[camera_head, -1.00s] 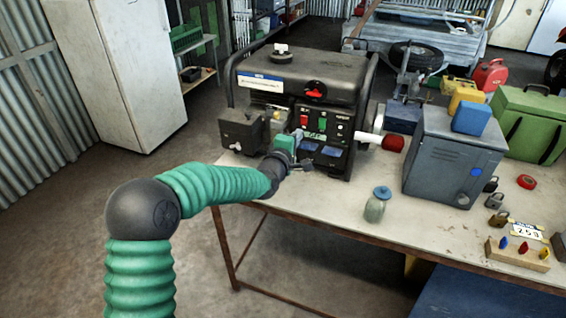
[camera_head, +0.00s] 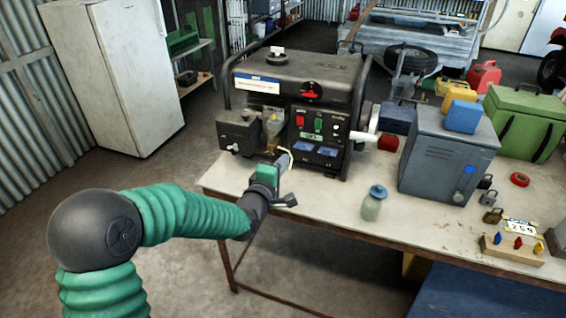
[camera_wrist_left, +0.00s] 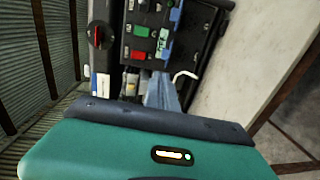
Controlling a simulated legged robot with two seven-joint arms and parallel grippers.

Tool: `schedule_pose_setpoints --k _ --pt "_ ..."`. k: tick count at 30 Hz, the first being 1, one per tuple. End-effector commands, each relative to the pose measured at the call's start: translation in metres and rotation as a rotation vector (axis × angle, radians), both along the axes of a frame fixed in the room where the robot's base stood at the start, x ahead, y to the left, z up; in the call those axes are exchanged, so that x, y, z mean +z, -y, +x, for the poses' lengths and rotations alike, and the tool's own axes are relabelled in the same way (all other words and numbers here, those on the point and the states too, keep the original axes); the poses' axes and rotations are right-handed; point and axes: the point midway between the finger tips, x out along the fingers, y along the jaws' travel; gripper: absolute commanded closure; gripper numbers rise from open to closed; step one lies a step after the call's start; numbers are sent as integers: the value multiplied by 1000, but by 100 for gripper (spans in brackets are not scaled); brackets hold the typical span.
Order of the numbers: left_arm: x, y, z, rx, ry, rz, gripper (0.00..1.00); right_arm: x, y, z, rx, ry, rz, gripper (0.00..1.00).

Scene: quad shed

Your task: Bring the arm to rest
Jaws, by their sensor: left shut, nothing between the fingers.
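My left arm comes in from the lower left in the head view, with green ribbed sleeves and dark joints. Its left gripper (camera_head: 286,164) is shut and empty, held in front of the generator over the table's front left edge. My right gripper is not in view.
The workbench (camera_head: 330,212) holds a glass jar (camera_head: 372,206), a grey metal box (camera_head: 445,155), a green chest (camera_head: 525,125) and padlocks (camera_head: 493,215). A white fridge (camera_head: 115,75) stands at the left. The floor left of the bench is clear.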

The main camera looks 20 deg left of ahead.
Motion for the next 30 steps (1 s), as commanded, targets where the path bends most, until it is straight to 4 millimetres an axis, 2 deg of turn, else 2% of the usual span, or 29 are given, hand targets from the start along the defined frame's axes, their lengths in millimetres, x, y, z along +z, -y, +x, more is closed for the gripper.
schedule_pose_setpoints --k 5,8,11,12,14,15,18,21,24,30 --pt "1 1 -1 -3 -7 10 100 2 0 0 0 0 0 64" --pt "-7 13 -16 -53 -109 155 100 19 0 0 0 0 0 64" --pt "-28 28 -67 -199 -349 504 100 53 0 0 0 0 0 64" --pt "-37 29 -98 -289 -461 664 100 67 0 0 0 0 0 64" --pt "-49 26 -150 -444 -614 871 100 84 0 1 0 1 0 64" --pt "-54 23 -183 -549 -697 977 100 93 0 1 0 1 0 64" --pt "-59 17 -254 -798 -841 1149 100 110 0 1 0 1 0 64" --pt "-61 15 -299 -979 -907 1223 100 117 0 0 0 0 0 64" --pt "-63 14 -317 -1057 -928 1247 100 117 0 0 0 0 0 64" --pt "-66 14 -319 -1066 -931 1249 100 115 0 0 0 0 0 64"
